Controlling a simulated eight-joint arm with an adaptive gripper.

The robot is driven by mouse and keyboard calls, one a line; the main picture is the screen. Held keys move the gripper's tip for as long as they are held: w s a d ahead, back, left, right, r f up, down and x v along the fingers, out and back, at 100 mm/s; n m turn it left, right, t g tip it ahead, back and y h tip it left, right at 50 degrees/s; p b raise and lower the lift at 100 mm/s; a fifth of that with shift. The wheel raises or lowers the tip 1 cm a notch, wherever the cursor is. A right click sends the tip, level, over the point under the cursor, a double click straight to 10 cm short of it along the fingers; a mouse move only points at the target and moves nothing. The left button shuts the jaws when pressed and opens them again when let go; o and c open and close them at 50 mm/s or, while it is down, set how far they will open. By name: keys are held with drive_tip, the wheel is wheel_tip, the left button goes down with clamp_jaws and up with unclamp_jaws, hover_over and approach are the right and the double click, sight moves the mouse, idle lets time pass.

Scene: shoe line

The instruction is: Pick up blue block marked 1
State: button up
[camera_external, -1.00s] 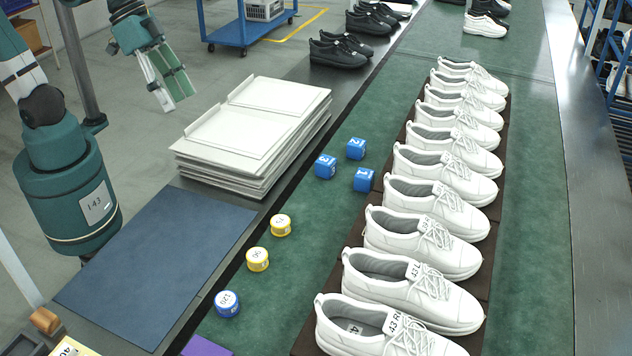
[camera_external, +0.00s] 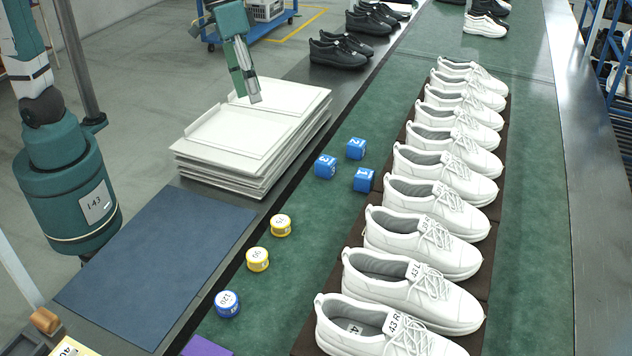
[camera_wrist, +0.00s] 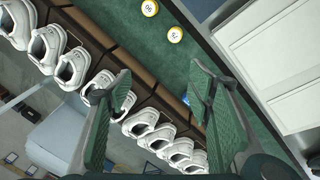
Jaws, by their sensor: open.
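The blue block marked 1 (camera_external: 364,180) lies on the green belt, just left of the row of white shoes. The blue block marked 2 (camera_external: 356,148) is behind it, and the blue block marked 3 (camera_external: 326,166) is to its left. My gripper (camera_external: 248,98) is up over the stack of white trays, left of and apart from the blocks. In the wrist view my gripper (camera_wrist: 158,72) shows two spread fingers with nothing held. A small blue patch (camera_wrist: 186,100) shows beside the right finger; which block it is cannot be told.
White shoes (camera_external: 425,200) stand in a row on a brown strip. A stack of white trays (camera_external: 250,130) stands left of the blocks. Yellow discs (camera_external: 281,225) and a blue disc (camera_external: 227,304) lie nearer on the belt. A dark blue mat (camera_external: 155,265) is at front left.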

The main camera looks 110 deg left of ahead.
drive_tip(key=w+a+f+n, duration=0.2)
drive_tip(key=w+a+f, duration=0.1)
drive_tip(key=w+a, duration=0.45)
drive_tip(key=n+g+h, duration=0.3)
drive_tip(key=n, duration=0.5)
hover_over(364, 172)
drive_tip(key=a, duration=0.4)
wheel_tip(364, 172, down, 25)
drive_tip(key=shift+f+h+p, duration=0.25)
drive_tip(key=shift+h+p, duration=0.05)
drive_tip(key=shift+p, duration=0.05)
drive_tip(key=shift+b+x, duration=0.45)
drive_tip(key=shift+x, duration=2.95)
